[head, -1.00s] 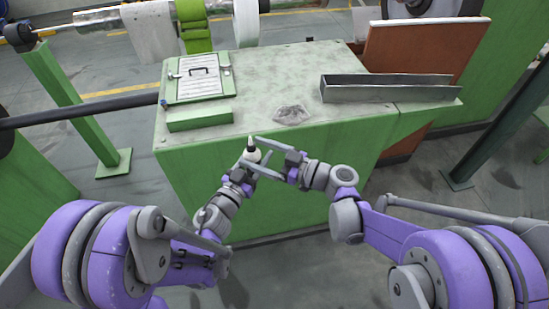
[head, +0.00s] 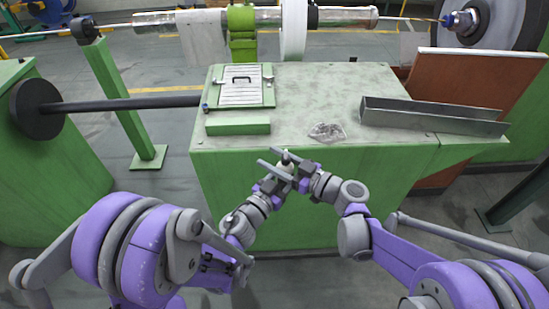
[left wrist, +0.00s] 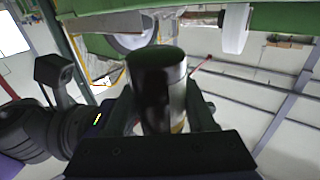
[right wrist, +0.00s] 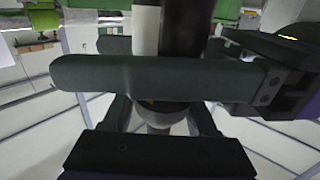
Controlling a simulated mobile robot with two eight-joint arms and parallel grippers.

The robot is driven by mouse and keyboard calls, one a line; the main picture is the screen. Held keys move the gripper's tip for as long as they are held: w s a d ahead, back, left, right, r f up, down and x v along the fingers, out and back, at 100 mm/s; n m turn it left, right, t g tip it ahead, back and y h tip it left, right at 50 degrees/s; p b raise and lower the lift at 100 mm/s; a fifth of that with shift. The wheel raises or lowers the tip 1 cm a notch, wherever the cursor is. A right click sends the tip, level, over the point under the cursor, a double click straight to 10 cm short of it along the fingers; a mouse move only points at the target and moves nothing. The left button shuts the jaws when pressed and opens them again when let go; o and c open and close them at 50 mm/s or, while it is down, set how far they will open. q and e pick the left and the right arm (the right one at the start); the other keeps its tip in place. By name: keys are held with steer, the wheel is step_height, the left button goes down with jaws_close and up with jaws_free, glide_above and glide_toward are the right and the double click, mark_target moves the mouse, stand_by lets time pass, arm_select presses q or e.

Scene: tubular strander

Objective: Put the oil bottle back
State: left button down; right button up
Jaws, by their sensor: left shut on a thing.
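The oil bottle (head: 287,158), pale with a dark tip, is upright in front of the green cabinet. My left gripper (head: 280,178) is shut on it. In the left wrist view the bottle is a dark, shiny cylinder (left wrist: 155,88) between the fingers. My right gripper (head: 284,163) reaches in from the right, its open fingers on either side of the bottle. In the right wrist view the bottle (right wrist: 172,30) stands between the right fingers, partly hidden by a dark finger lying across it. Whether the right fingers touch it cannot be told.
The green cabinet (head: 310,95) is just beyond both grippers. On its top are a clipboard-like panel (head: 240,92), a green block (head: 238,123), a crumpled clear item (head: 327,131) and a long grey metal channel (head: 430,118). A dark bar (head: 130,104) runs at left.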

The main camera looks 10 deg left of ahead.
arm_select(q)
steer(key=shift+s, duration=0.1)
arm_select(e)
steer(key=shift+w+d, duration=0.1)
steer(key=shift+w, duration=0.1)
jaws_close()
arm_select(q)
steer(key=shift+c, duration=0.8)
jaws_free()
arm_select(e)
steer(key=shift+s, duration=0.1)
